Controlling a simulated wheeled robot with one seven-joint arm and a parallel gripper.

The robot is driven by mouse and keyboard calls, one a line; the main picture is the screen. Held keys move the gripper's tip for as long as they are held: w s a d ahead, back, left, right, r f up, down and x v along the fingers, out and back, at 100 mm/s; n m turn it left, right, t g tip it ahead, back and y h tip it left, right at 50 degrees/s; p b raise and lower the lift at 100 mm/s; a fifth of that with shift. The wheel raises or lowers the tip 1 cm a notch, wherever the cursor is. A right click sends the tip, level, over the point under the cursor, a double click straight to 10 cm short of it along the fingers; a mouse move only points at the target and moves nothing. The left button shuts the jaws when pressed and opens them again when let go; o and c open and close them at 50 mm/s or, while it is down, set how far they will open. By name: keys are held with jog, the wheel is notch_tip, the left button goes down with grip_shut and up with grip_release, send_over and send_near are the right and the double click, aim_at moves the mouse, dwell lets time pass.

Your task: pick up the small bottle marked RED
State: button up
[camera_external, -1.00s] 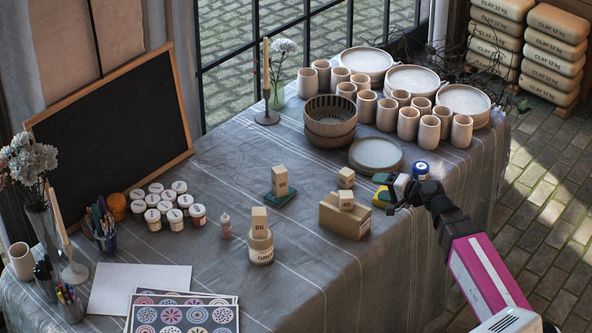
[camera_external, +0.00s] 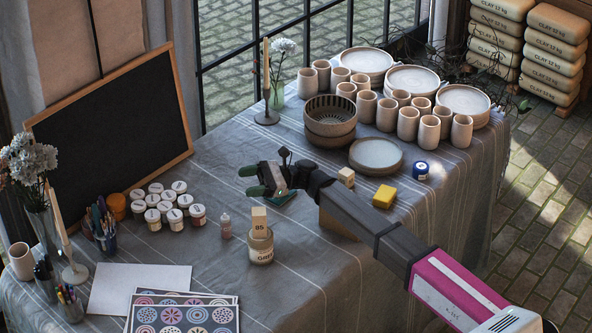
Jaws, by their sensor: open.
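A small pinkish bottle (camera_external: 226,226) with a pale cap stands upright on the table, left of the jar with a block on it. Its marking is too small to read, so I cannot confirm that it says RED. My gripper (camera_external: 249,181) reaches in from the right. Its green-tipped fingers are apart, with nothing visible between them. It is above and to the right of the bottle in the picture, apart from it.
A jar (camera_external: 260,248) carries a block (camera_external: 259,219) marked 85, close right of the bottle. Several lidded paint pots (camera_external: 198,215) stand to its left. A yellow item (camera_external: 384,196) and a blue jar (camera_external: 421,171) lie right of my arm. White paper (camera_external: 130,288) lies at front left.

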aim_at(227, 216)
jog(key=a+f+h, duration=0.1)
jog(key=f, duration=0.3)
jog(key=a+f+m+g+h, duration=0.1)
jog(key=a+f, duration=0.1)
jog(key=f, duration=0.2)
jog(key=w+a+f+m+g+h, duration=0.1)
jog(key=a+f, duration=0.1)
jog(key=f, duration=0.2)
jog(key=shift+a+f, duration=0.15)
jog(key=shift+x, duration=2.4)
grip_shut()
